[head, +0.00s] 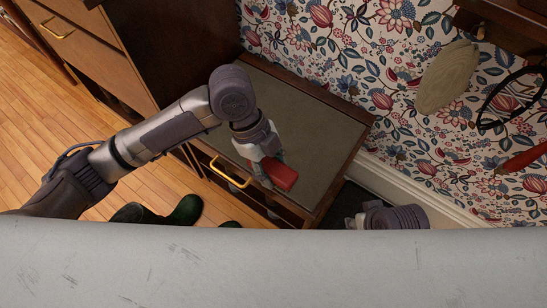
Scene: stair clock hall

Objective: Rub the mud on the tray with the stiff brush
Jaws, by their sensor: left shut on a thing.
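My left gripper (266,172) is shut on a red block-shaped thing (284,178), which looks like the stiff brush. No bristles show, as its underside is hidden. In the picture it is in front of the bench's grey-green top (310,125), near its front edge; I cannot tell whether it touches. A dark flat surface (348,204), which may be the tray, lies low to the right of the bench and is mostly hidden. I cannot make out any mud. My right gripper (354,221) shows only in part at the bottom, over the dark surface; its fingers are too hidden to read.
Green boots (184,211) stand on the wooden floor in front of the bench. A drawer cabinet (85,50) stands at the left.

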